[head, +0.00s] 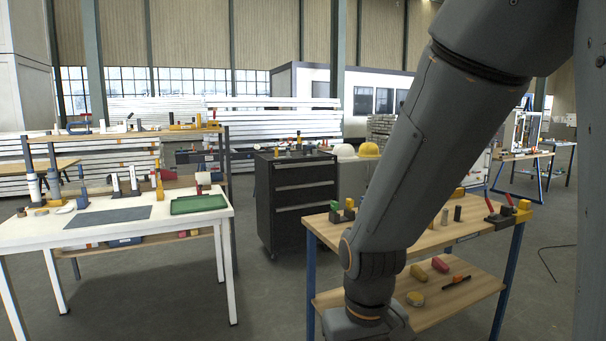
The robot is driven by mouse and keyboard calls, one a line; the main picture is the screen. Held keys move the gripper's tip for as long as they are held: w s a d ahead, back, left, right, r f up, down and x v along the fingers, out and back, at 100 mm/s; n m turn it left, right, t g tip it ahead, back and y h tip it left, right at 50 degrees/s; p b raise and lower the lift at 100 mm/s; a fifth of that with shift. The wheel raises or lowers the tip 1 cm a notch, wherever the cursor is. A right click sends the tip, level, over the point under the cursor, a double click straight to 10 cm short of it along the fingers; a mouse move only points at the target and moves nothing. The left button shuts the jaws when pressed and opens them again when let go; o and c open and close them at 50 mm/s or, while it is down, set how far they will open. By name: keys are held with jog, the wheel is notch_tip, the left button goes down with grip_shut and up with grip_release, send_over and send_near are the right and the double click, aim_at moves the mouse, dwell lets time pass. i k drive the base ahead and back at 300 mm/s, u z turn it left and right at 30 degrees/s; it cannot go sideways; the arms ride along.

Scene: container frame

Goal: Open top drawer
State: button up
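A black drawer cabinet (265,215) stands on the floor near the middle of the head view. Its front carries several drawers with light handle strips. The top drawer (305,175) looks shut, flush with the front. Small tools and bottles stand on the cabinet's top. My arm comes down from the upper right, in front of and to the right of the cabinet, and its lower end reaches the bottom edge of the picture. My gripper is not visible, so its opening and contents cannot be seen.
A white table (110,225) with a green tray (199,204) stands at left. A wooden-topped workbench (455,232) with blue legs stands at right, partly behind my arm. Hard hats (368,150) sit right of the cabinet. Grey floor (270,300) lies clear before the cabinet.

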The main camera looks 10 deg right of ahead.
aim_at(284, 174)
jog(key=z, duration=0.45)
jog(key=k, duration=0.6)
jog(key=z, duration=0.95)
jog(key=k, duration=0.7)
jog(key=z, duration=0.65)
jog(key=i, duration=3.45)
jog(key=u, duration=0.1)
jog(key=i, duration=1.9)
jog(key=u, duration=0.35)
jog(key=i, duration=2.05)
jog(key=u, duration=1)
jog(key=i, duration=1.4)
jog(key=u, duration=1.9)
jog(key=i, duration=1.85)
jog(key=u, duration=0.6)
